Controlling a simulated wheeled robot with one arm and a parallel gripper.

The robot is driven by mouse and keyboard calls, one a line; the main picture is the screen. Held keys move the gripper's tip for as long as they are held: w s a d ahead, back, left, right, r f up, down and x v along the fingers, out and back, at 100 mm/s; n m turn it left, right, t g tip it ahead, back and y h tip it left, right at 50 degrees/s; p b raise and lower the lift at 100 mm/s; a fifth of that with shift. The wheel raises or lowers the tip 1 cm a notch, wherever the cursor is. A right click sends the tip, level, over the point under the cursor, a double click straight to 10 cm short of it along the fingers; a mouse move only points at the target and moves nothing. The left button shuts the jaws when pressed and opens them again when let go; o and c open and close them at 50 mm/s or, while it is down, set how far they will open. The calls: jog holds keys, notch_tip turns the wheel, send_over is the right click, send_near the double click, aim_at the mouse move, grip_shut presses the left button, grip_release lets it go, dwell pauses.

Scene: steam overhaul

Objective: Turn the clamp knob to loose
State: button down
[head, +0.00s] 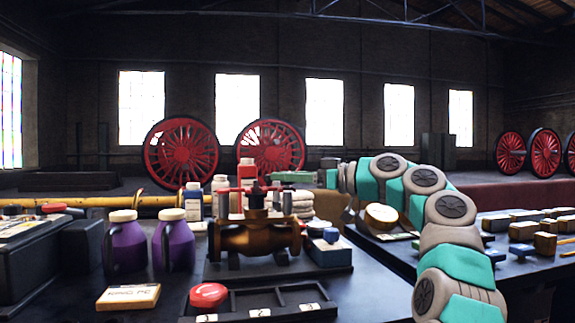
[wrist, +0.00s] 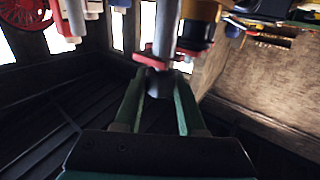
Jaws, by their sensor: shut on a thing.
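The brass valve assembly (head: 254,238) stands on a dark base on the bench in the head view. Red clamp parts (head: 238,190) and a dark upright stem sit on top of it. My gripper (head: 273,177) reaches in from the right at the height of the clamp top. A red crosspiece (wrist: 152,60) lies close past the fingertips. The knob's turn angle cannot be told.
Two purple jugs (head: 174,246) stand left of the valve, and several bottles (head: 193,200) stand behind it. A dark compartment tray (head: 270,301) with a red round knob (head: 208,295) lies in front. A blue-topped box (head: 330,248) is close on the right.

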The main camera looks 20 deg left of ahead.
jog(key=shift+r+p, duration=0.35)
jog(key=shift+f+n+g+p, duration=0.15)
jog(key=shift+n+g+p, duration=0.25)
jog(key=shift+g+p, duration=0.5)
jog(key=c, duration=0.5)
grip_release()
jog(key=shift+f, duration=0.1)
jog(key=d, duration=0.7)
jog(key=shift+d, duration=0.35)
jog(key=shift+w+b, duration=0.15)
jog(key=shift+b, duration=0.15)
